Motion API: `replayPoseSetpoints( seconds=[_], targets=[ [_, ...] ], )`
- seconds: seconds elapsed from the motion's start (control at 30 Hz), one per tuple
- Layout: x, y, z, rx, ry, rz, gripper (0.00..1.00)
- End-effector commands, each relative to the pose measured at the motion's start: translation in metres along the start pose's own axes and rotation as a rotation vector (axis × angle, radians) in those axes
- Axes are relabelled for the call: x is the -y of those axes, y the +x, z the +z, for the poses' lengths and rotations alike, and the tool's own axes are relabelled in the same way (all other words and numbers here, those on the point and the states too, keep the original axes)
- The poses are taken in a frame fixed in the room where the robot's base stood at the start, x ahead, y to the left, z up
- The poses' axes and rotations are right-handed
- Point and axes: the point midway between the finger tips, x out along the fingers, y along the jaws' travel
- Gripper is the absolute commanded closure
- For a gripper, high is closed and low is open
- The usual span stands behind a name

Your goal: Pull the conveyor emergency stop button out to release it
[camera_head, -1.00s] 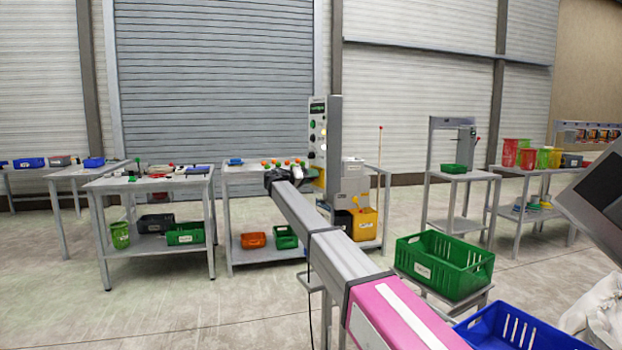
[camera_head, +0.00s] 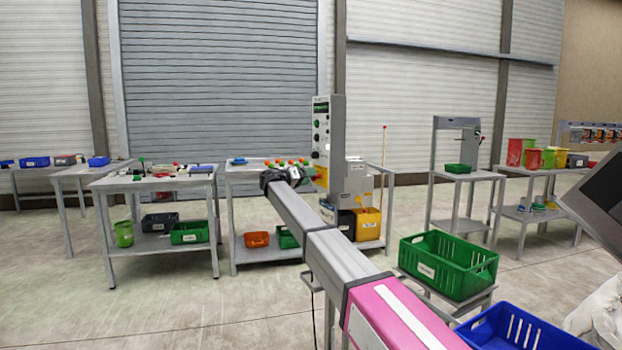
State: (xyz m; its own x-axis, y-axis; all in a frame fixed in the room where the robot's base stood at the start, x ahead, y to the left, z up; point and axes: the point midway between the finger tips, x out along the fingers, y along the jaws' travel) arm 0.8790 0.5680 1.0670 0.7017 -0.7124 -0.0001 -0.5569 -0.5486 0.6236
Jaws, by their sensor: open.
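A grey control column (camera_head: 338,140) stands in the middle of the view, its narrow front face carrying a green button and other round controls. Low on that face is a yellow patch (camera_head: 322,176); I cannot make out a red stop button on it. My grey and pink arm reaches from the lower right toward the column. My gripper (camera_head: 287,177), small and dark at the arm's far end, is open beside the lower front of the column. Its fingers are too small to see clearly, and I cannot tell whether they touch anything.
A bench (camera_head: 110,184) with small items stands at left, and another behind my gripper. A yellow bin (camera_head: 368,224) stands beside the column. A green crate (camera_head: 448,265) and a blue crate (camera_head: 530,330) are at lower right. Open floor lies at lower left.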

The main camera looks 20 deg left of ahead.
Motion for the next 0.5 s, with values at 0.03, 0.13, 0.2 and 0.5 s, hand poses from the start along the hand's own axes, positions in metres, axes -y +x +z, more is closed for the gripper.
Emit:
replayPoseSetpoints(
  seconds=[0.03, 0.13, 0.2, 0.5],
  targets=[
    [0.0, -0.01, 0.0, -0.001, 0.0, -0.001, 0.31],
    [0.0, -0.028, 0.0, -0.001, 0.0, 0.0, 0.31],
    [0.0, -0.043, 0.0, -0.002, 0.0, -0.001, 0.31],
    [0.0, -0.085, 0.0, 0.001, 0.0, 0.001, 0.31]
  ],
)
